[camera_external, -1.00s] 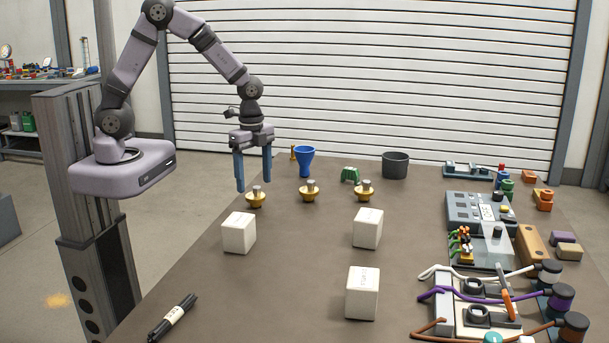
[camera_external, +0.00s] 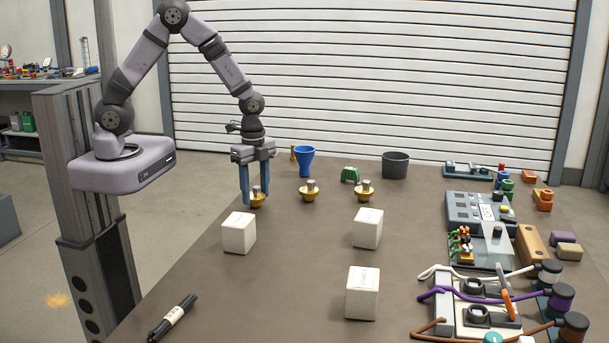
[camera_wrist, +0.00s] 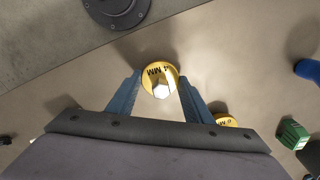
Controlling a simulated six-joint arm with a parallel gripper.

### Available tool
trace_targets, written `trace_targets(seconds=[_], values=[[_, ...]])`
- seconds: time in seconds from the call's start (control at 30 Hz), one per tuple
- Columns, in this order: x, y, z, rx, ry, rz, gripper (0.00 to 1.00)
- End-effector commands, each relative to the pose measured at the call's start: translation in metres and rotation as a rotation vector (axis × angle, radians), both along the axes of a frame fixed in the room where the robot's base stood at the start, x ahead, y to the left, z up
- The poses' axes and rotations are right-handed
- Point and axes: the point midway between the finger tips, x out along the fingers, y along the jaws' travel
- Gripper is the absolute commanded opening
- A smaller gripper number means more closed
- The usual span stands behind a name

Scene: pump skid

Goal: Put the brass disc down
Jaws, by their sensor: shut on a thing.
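A brass disc (camera_external: 257,203) with a pale knob sits at the left of a row of brass discs on the table. My gripper (camera_external: 255,196) points straight down with its two blue fingers on either side of this disc and is shut on it. In the wrist view the brass disc (camera_wrist: 173,76) lies between the fingertips, with black lettering on top ending in "MM". It appears to rest on the table still; its underside is hidden.
Two more brass discs, one in the middle (camera_external: 309,193) and one at the right (camera_external: 363,193), stand in the row. White blocks (camera_external: 238,234) (camera_external: 368,229) (camera_external: 361,293) stand nearer. A blue funnel (camera_external: 304,161) and dark cup (camera_external: 395,165) stand behind. Table between blocks is clear.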

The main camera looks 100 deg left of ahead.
Motion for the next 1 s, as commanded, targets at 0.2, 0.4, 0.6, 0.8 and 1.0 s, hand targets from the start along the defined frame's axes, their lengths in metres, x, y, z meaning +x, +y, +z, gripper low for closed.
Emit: trace_targets(seconds=[0.2,0.4,0.6,0.8,1.0], values=[[0.001,0.000,0.002,0.001,-0.002,0.000,0.17],[0.001,0.001,0.019,0.003,-0.004,0.000,0.17],[0.001,0.001,0.050,0.003,-0.006,0.000,0.17],[0.001,0.001,0.082,0.003,-0.005,0.000,0.17],[0.001,0.000,0.098,0.001,-0.002,0.000,0.17]])
